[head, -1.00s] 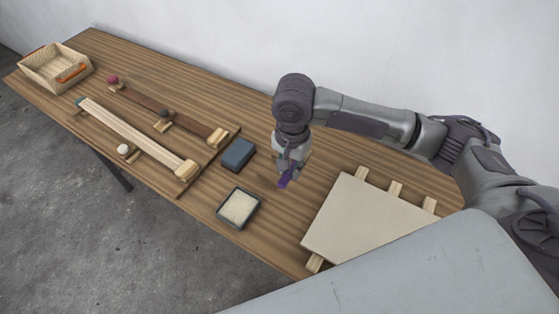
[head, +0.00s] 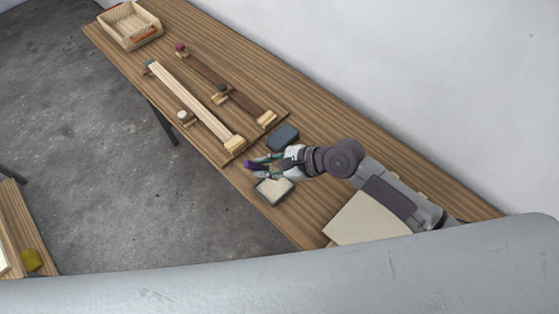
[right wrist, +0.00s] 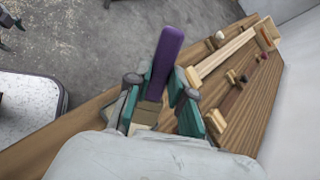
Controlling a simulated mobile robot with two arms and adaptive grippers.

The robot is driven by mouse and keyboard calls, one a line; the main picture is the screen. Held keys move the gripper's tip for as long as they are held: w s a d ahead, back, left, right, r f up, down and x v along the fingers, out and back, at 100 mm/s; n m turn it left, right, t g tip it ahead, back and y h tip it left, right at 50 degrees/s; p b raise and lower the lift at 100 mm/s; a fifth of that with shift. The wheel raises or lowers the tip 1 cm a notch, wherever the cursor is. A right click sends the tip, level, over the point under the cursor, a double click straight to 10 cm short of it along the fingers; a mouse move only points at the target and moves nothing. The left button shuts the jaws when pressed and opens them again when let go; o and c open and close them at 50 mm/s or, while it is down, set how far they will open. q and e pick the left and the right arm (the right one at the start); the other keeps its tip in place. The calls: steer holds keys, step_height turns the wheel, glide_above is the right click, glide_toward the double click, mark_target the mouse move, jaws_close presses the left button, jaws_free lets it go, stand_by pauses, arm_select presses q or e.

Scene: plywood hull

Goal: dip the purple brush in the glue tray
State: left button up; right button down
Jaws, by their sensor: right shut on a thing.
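My right gripper (head: 262,162) is shut on the purple brush (head: 249,164). In the right wrist view the brush (right wrist: 165,60) sits between the teal fingers, its purple handle pointing away from the palm. A pale brown part of it shows near the palm; the bristle end is not clear. The glue tray (head: 284,200), dark-rimmed with a cream filling, is on the table just below the gripper in the head view. I cannot tell the height between them.
A dark blue block (head: 283,136) lies just behind the gripper. Wooden strips on boards (head: 195,105) with small knobs and a wooden box (head: 130,25) occupy the far left table. A pale panel (head: 362,222) lies to the right, partly behind my arm.

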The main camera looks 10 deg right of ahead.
steer(key=shift+w+a+m+t, duration=0.1)
steer(key=shift+w+m+t, duration=0.1)
steer(key=shift+m+t, duration=0.25)
steer(key=shift+f, duration=0.1)
step_height(320, 180, down, 6)
steer(key=b, duration=0.8)
steer(key=shift+f, duration=0.4)
stand_by(0.7)
steer(key=shift+s+f+p, duration=0.1)
steer(key=shift+f+p, duration=0.15)
steer(key=shift+p, duration=0.05)
stand_by(2.0)
step_height(320, 180, up, 8)
steer(key=p, duration=0.9)
steer(key=shift+f, duration=0.25)
